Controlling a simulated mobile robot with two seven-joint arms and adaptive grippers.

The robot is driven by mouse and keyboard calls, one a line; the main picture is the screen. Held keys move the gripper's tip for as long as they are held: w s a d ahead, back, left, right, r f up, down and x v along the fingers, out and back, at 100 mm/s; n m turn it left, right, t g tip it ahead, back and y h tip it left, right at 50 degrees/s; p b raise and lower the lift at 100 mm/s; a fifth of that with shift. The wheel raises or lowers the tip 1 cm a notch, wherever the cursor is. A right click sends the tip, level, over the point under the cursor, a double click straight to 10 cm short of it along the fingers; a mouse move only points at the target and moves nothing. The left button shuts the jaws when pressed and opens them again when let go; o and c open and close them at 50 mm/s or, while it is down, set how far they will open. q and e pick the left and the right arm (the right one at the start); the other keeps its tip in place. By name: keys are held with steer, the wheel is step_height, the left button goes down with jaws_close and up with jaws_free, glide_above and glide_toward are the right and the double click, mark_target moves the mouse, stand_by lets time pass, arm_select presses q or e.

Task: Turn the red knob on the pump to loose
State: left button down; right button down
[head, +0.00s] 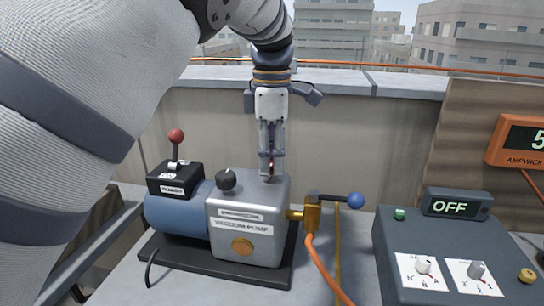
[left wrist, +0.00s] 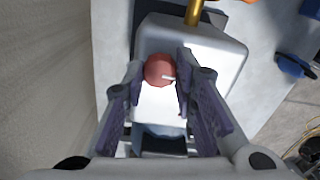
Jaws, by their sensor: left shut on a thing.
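The vacuum pump (head: 250,245) is a grey box with a blue motor beside it on a dark base. My left gripper (head: 270,174) points down at the back right of the pump's top. It is shut on the red knob (left wrist: 157,70), which shows between the two fingertips in the left wrist view. A white pointer mark on the knob faces the right finger there. In the head view the fingers hide nearly all of the knob. I cannot read any label around it. My right gripper is not in view.
A black knob (head: 226,180) stands left of my gripper on the pump. A red-ball lever (head: 176,137) rises from the switch box. A brass valve (head: 312,214) with a blue-ball handle (head: 355,200) sits right. A grey console (head: 450,240) reads OFF. A wall stands behind.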

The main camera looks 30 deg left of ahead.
mark_target(272, 163)
arm_select(q)
steer(key=shift+n, duration=0.6)
steer(key=c, duration=1.3)
jaws_free()
step_height(272, 163, up, 12)
